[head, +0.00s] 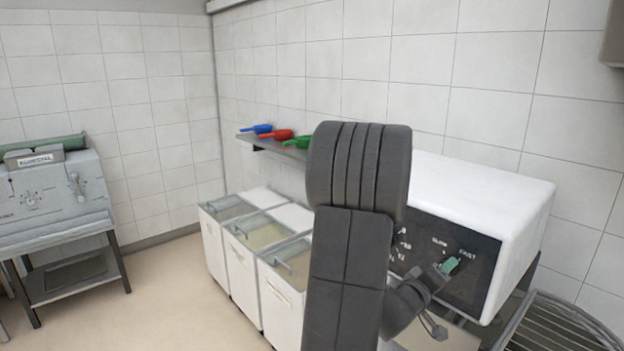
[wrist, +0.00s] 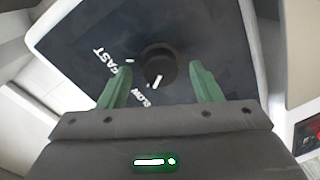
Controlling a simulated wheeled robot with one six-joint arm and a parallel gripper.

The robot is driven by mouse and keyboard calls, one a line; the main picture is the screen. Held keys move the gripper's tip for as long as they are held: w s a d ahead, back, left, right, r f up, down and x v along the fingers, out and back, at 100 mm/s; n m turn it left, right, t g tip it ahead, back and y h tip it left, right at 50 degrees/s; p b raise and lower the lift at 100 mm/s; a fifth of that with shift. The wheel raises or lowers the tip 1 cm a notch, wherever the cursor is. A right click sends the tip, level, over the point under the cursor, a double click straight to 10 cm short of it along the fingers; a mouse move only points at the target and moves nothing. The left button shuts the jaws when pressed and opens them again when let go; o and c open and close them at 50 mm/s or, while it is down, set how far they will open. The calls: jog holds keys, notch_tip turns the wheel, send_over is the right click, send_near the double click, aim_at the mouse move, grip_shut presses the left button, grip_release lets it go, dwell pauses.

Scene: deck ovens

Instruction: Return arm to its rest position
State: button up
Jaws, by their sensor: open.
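My arm rises in the middle of the head view and bends down to the right. My gripper (head: 451,265) is in front of the dark control panel (head: 480,268) of a white machine. In the wrist view my gripper (wrist: 158,85) has its two green fingers spread apart, with nothing between their pads. A round black knob (wrist: 158,64) with a white pointer mark sits on the panel just beyond the fingertips. The words FAST and SLOW are printed beside it. I cannot tell how far the fingertips are from the knob. My arm hides part of the panel in the head view.
White lidded bins (head: 228,265) stand left of my arm. A wall shelf (head: 270,146) holds blue, red and green scoops. A grey machine on a stand (head: 55,195) is at far left. A wire rack (head: 565,325) is at lower right. The floor at left is clear.

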jog(key=shift+w+d, duration=0.2)
jog(key=shift+d, duration=0.05)
jog(key=shift+a, duration=0.1)
jog(key=b+v, duration=0.2)
jog(key=v, duration=1.2)
jog(key=w+d+f+m+t+b, duration=0.1)
jog(key=w+d+m+b, duration=0.7)
jog(key=m, duration=0.5)
jog(key=shift+w+d+m+b, duration=0.2)
jog(key=shift+d+m+b, duration=0.1)
jog(key=shift+d+b, duration=0.65)
